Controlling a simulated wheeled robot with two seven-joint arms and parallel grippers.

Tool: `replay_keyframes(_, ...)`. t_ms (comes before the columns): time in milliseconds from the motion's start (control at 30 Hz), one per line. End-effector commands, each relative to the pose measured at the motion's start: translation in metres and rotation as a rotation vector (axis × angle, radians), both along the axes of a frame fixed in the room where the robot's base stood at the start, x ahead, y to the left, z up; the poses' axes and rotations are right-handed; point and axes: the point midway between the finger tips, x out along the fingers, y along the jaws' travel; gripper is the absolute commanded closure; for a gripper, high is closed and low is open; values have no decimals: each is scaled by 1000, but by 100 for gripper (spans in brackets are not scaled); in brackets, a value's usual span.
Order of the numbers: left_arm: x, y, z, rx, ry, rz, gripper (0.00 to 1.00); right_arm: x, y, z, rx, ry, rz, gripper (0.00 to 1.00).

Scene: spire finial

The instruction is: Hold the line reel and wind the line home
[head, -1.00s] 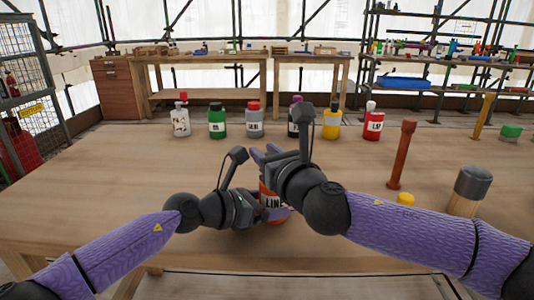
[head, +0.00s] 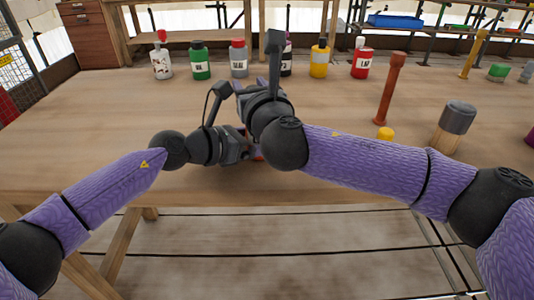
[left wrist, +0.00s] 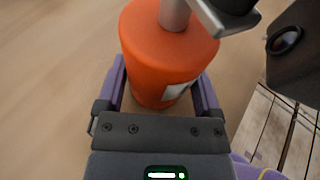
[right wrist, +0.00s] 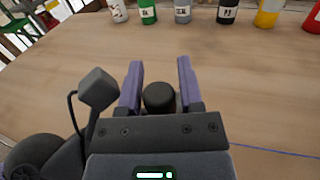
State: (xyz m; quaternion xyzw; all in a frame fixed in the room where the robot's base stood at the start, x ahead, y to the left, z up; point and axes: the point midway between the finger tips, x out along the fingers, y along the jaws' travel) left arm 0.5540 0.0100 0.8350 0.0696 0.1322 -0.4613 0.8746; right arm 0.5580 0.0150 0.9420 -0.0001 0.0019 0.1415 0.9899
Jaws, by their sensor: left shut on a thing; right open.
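The line reel is an orange cylinder (left wrist: 165,55) with a pale label, a grey post on top and a metal crank arm (left wrist: 217,20). My left gripper (left wrist: 160,88) is shut around its body. In the head view only a sliver of the reel (head: 258,156) shows; my right gripper (head: 250,86) covers the rest. In the right wrist view a dark round knob (right wrist: 159,97) sits between the fingers of my right gripper (right wrist: 160,66), which are open with gaps beside it. The knob's contact with the fingers cannot be seen.
Several bottles stand along the back of the wooden table (head: 90,135), among them a green one (head: 201,63) and a yellow one (head: 319,62). At right are a brown post (head: 390,90), a yellow cap (head: 385,133) and a grey-headed wooden cylinder (head: 455,125). The table's left side is clear.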

Motion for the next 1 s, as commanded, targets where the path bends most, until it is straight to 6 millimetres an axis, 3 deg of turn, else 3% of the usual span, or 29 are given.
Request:
replay_keyframes(167,0,0,0,1,1,-1,49,-1,-2,1,-1,-5,121,50)
replay_keyframes(367,0,0,0,1,1,-1,49,-5,-5,1,0,-3,411,50)
replay_keyframes(767,0,0,0,1,1,0,49,-95,-78,0,1,-2,414,50)
replay_keyframes(1000,0,0,0,0,0,0,49,-113,-34,-46,268,258,497,50)
